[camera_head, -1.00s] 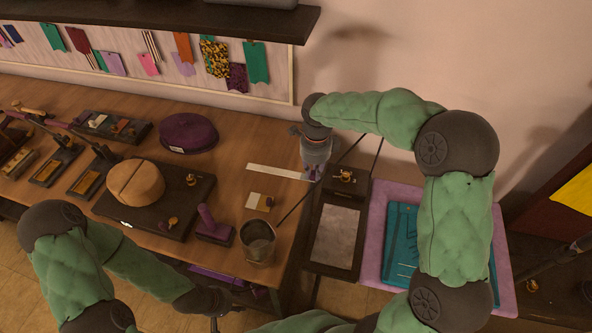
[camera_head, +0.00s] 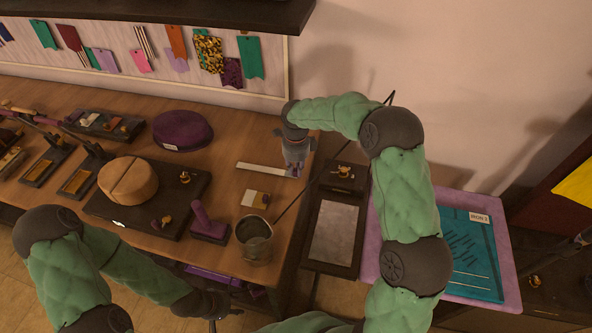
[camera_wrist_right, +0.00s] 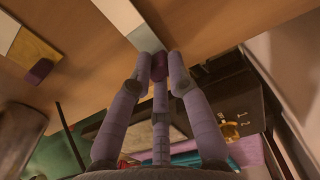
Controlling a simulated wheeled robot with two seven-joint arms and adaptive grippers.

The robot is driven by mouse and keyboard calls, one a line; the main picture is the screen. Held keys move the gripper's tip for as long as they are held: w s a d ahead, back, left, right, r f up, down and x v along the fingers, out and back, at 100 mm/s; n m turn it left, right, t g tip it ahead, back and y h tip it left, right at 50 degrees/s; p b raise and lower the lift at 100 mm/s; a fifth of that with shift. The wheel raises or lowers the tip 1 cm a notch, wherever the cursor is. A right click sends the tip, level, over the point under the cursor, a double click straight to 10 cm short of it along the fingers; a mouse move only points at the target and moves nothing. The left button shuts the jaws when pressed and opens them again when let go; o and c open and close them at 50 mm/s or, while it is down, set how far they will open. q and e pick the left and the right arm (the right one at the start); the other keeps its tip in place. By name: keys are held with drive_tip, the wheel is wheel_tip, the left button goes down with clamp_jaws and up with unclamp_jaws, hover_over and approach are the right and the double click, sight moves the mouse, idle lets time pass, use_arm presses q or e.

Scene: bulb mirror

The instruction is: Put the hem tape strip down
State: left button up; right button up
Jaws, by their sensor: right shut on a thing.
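The hem tape strip (camera_head: 262,170) is a long, pale, narrow band over the back right of the wooden table in the head view. It runs left from my right gripper (camera_head: 294,174). In the right wrist view my right gripper (camera_wrist_right: 160,75) is shut on its near end, beside a small dark purple piece (camera_wrist_right: 160,66). The strip (camera_wrist_right: 128,18) extends away from the fingertips there. I cannot tell whether it touches the table. My left gripper (camera_head: 214,302) is low at the table's front edge, dark and partly hidden; its fingers are unclear.
A metal cup (camera_head: 254,240), a cream-and-tan card (camera_head: 255,198) and a purple stand (camera_head: 209,225) are nearby. A hat block (camera_head: 128,182) sits on a dark board. A dark tray (camera_head: 335,230) and a pink mat with a teal board (camera_head: 470,250) lie right.

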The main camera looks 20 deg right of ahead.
drive_tip(key=shift+f, duration=0.2)
drive_tip(key=o, duration=0.4)
drive_tip(key=shift+f, duration=0.1)
drive_tip(key=o, duration=0.4)
drive_tip(key=shift+r, duration=0.25)
wheel_tip(320, 180, up, 12)
drive_tip(key=p, duration=0.3)
drive_tip(key=shift+f, duration=0.1)
